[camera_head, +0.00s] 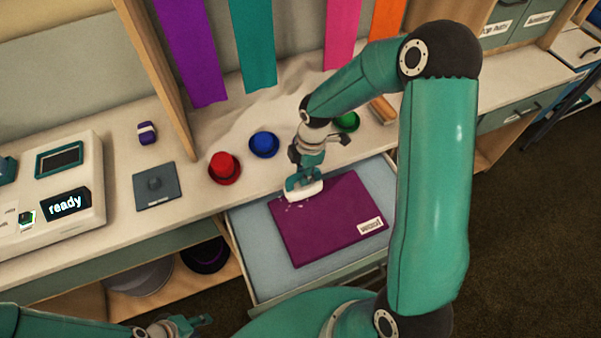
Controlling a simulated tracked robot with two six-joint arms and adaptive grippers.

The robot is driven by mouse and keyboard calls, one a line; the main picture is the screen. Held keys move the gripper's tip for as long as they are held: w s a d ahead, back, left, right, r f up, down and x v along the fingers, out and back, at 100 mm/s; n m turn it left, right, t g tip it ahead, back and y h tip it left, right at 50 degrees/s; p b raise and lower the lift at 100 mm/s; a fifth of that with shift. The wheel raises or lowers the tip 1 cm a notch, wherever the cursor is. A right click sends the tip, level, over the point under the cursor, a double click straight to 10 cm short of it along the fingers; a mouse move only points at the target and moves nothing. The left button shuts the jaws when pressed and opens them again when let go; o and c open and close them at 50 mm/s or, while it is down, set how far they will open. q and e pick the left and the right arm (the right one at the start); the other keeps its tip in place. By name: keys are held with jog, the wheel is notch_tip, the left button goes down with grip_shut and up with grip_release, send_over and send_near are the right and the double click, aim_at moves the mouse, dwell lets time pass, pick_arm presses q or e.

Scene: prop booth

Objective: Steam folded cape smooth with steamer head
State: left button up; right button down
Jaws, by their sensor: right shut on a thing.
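The folded cape (325,231) is a flat purple rectangle lying in an open drawer (249,245) lined in light blue. A small white label is on its lower right corner. My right gripper (302,179) is shut on the white steamer head (303,192), which is at the cape's upper left part. Small white specks show just below the head. I cannot tell whether the head touches the cloth. My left gripper (190,324) is low at the bottom edge, away from the drawer, and its fingers are too small to judge.
Red (224,168), blue (264,144) and green (347,121) hats stand on the counter behind the drawer. A white machine (55,190) reading "ready" and a grey plate (156,186) are at left. Coloured cloth strips hang at the back. A dark hat (206,254) sits on the lower shelf.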

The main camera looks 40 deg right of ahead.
jog(key=shift+f+b, duration=1.3)
jog(key=shift+f, duration=0.55)
jog(key=shift+w+a+b, duration=0.2)
jog(key=shift+a, duration=0.55)
jog(key=shift+w+a+b, duration=0.2)
jog(key=shift+a, duration=0.6)
jog(key=shift+w+a+b, duration=0.2)
jog(key=shift+a, duration=0.55)
jog(key=shift+r, duration=0.1)
notch_tip(320, 180, up, 10)
jog(key=p, duration=0.7)
jog(key=shift+p, duration=0.3)
notch_tip(320, 180, up, 5)
send_over(286, 190)
jog(key=shift+s, duration=0.15)
